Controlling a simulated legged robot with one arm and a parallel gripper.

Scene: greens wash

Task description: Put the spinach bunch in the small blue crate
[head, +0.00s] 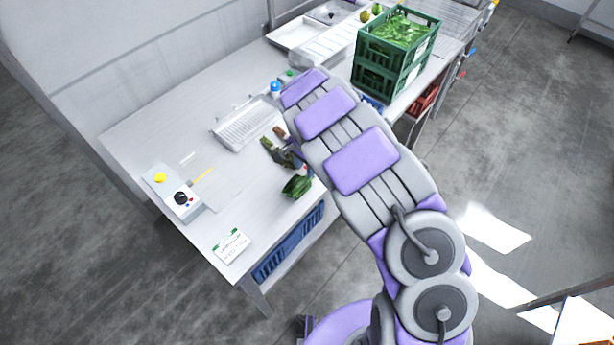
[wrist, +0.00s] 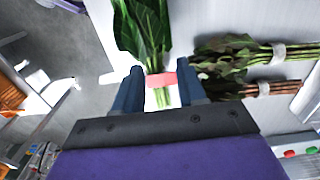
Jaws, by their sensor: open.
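A dark green leafy bunch with a red band, which looks like the spinach bunch (head: 296,187), lies near the table's front edge. In the wrist view the spinach bunch (wrist: 145,28) has its leaves pointing away and its banded stems between my fingers. My gripper (wrist: 160,88) is open, one finger on each side of the stems; I cannot tell if they touch. In the head view my gripper (head: 291,156) is partly hidden by my arm. A blue crate (head: 290,243) sits below the tabletop. Another blue piece (head: 372,103) shows beside the green crates, mostly hidden; I cannot tell which is the small crate.
Two other bunches, one greener (wrist: 240,54) and one darker (wrist: 235,88), lie to the right in the wrist view. Stacked green crates (head: 386,82) stand at the back.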

